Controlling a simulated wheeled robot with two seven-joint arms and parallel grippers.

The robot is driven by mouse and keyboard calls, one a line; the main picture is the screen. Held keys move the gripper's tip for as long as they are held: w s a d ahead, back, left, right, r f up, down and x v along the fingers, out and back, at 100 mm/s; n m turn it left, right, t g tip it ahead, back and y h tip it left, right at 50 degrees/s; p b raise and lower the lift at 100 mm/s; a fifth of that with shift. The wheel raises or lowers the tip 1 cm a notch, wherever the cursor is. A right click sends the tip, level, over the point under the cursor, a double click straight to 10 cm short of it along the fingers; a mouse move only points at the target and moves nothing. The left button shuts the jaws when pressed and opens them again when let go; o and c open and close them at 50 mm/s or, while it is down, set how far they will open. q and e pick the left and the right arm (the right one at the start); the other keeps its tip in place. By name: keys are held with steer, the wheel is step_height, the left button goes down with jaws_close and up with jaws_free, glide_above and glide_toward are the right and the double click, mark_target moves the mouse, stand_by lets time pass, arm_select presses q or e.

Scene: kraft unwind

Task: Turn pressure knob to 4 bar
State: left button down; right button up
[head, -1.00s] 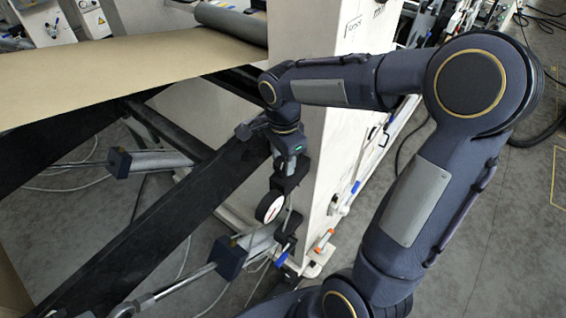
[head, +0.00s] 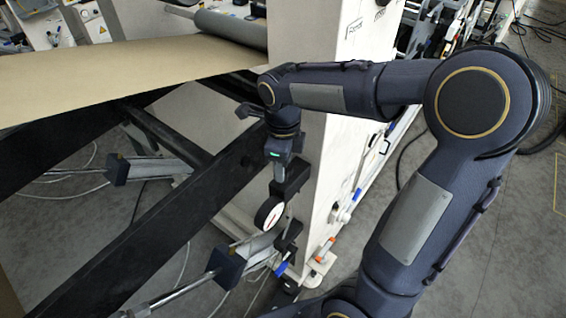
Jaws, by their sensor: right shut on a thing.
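A round pressure gauge (head: 268,214) with a white face and dark rim hangs low on the side of the white machine frame. Its dial reading is too small to tell. My right gripper (head: 284,186) points down just above the gauge, at the machine's front edge. It is shut on what appears to be the pressure knob, which the fingers and gripper body hide. My left gripper is not in view.
The white machine frame (head: 345,90) stands close beside my right arm. Brown kraft paper (head: 110,75) runs from a grey roller (head: 232,32) at upper left. A black beam (head: 170,225) and pneumatic cylinders lie left of the gauge.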

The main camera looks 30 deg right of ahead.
steer(key=shift+m, duration=0.5)
steer(key=o, duration=1)
step_height(320, 180, up, 8)
steer(key=shift+f, duration=0.1)
stand_by(0.4)
